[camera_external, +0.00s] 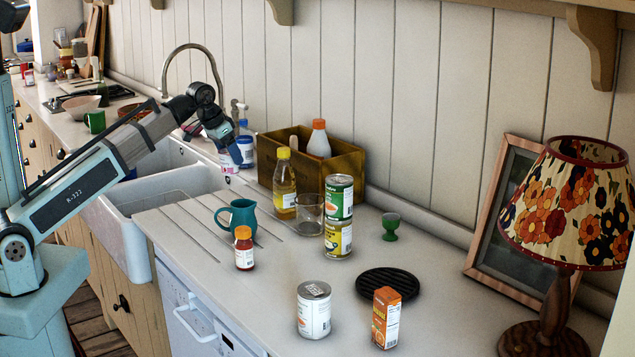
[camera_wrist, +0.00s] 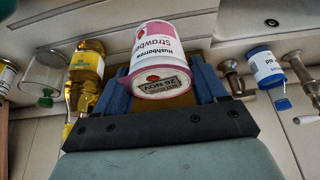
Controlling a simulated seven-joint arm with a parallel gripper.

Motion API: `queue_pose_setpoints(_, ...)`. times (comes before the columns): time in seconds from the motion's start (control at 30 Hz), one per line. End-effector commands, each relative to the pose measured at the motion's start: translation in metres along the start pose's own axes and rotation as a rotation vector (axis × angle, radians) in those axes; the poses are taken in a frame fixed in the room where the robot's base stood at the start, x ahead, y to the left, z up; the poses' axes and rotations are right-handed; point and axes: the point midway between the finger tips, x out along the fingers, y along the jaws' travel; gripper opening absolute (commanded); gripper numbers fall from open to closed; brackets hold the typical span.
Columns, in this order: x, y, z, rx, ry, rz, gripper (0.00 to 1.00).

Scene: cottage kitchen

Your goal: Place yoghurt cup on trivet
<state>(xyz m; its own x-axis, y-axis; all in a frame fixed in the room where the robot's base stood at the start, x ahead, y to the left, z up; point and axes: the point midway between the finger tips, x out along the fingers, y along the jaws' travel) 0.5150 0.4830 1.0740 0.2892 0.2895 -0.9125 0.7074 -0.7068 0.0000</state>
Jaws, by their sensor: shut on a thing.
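The trivet (camera_external: 402,280) is a round black ribbed disc on the front right of the counter. It looks bare, and my gripper is far to its left and back.
A wooden crate (camera_external: 345,167), an oil bottle (camera_external: 284,190), a glass (camera_external: 309,213) and stacked cans (camera_external: 338,238) stand between gripper and trivet. An orange carton (camera_external: 386,318) and a white can (camera_external: 314,310) stand near the trivet. A lamp (camera_external: 552,300) is to the right.

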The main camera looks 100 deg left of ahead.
Motion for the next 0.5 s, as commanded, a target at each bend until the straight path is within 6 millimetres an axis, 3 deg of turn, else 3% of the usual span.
queue_pose_setpoints(0.27, -0.018, 0.000, -0.010, 0.000, 0.001, 0.000, 0.36)
queue_pose_setpoints(0.5, -0.070, 0.000, -0.035, 0.000, 0.004, 0.000, 0.36)
